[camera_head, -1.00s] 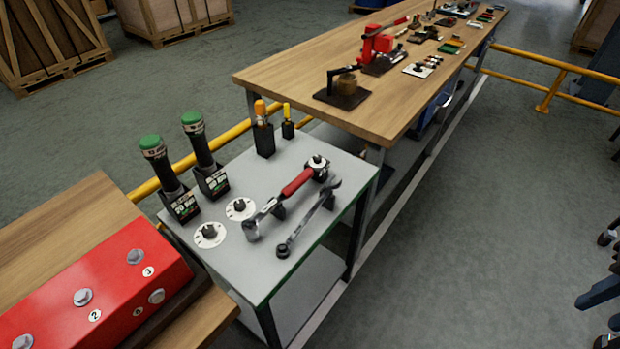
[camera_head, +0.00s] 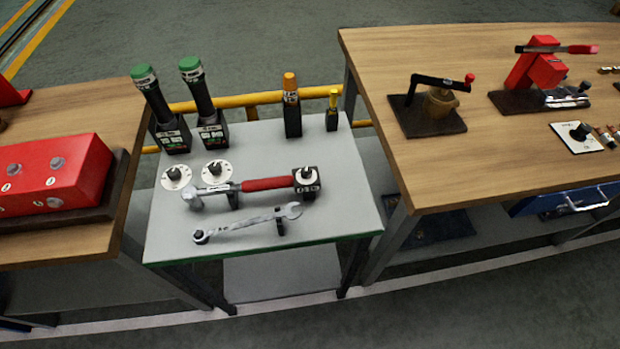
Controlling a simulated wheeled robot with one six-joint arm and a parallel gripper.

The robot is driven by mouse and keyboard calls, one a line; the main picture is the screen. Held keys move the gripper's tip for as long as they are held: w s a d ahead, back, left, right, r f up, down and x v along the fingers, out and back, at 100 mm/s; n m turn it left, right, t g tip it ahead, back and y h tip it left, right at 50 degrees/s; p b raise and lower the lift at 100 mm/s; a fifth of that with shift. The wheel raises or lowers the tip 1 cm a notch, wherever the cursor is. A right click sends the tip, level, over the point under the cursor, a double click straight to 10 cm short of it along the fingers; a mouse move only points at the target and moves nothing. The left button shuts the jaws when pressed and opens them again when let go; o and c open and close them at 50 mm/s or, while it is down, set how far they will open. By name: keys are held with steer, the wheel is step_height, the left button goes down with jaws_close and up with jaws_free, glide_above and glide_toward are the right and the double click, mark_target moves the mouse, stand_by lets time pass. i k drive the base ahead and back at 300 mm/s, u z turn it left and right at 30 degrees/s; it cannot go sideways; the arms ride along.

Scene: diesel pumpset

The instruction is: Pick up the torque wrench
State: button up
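A wrench with a red grip (camera_head: 266,184) and a steel shaft lies across the small grey table; it looks like the torque wrench. Its ratchet head is at the left, and a black support holds up the shaft. A black block with a knob (camera_head: 307,180) stands at the grip's right end; whether it touches the grip is hard to tell. A plain steel spanner (camera_head: 247,222) lies in front of it on black rests. My gripper is not in view.
The grey table (camera_head: 342,219) also holds two green-capped tools (camera_head: 205,100) in black holders, two white dials (camera_head: 176,178), and orange and yellow-handled tools (camera_head: 291,105). Wooden benches stand left and right (camera_head: 370,60); the left bears a red block (camera_head: 50,175). Open floor shows in front.

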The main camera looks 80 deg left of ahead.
mark_target(191, 195)
steer(key=i, duration=0.35)
steer(key=u, duration=3.6)
steer(key=i, duration=0.5)
steer(key=z, duration=0.1)
